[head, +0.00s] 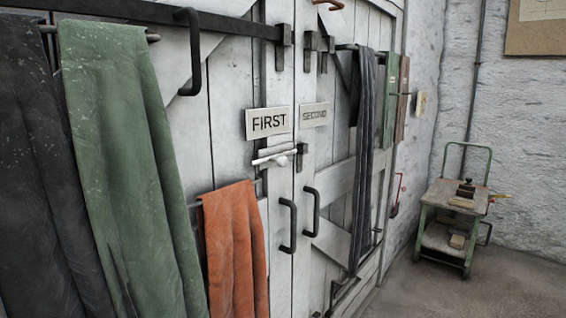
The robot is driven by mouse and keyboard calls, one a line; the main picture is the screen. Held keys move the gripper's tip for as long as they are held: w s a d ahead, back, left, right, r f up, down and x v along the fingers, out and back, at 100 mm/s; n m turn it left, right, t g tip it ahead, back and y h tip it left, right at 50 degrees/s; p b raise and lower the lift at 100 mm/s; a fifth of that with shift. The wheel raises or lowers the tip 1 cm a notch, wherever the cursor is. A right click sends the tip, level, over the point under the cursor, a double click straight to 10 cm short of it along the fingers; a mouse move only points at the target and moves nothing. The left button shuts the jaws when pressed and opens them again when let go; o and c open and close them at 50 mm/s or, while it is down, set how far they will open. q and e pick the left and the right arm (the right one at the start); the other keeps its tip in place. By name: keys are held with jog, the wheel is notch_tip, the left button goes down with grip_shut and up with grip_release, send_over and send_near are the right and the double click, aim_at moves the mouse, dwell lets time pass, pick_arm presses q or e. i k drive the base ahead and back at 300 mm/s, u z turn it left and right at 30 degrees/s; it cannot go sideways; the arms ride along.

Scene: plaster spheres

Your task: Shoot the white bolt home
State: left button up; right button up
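The white bolt (274,155) sits on the white plank doors, just below the FIRST sign (268,122). It is a short white bar lying nearly level, with a round knob on its lower side. A dark keeper (301,156) stands to its right on the second door leaf. The bolt's right end stops close to the keeper; at this size I cannot tell whether it enters it. Neither of my grippers shows in the head view.
Dark, green (125,160) and orange (235,250) cloths hang on the left. A SECOND sign (314,115), black door handles (287,225) and more cloths (365,150) are on the doors. A green trolley (457,205) stands at right; the floor before it is clear.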

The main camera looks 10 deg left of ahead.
aim_at(281, 160)
jog(key=z, duration=0.05)
jog(key=k, duration=0.5)
jog(key=z, duration=0.65)
jog(key=i, duration=1.45)
jog(key=u, duration=0.45)
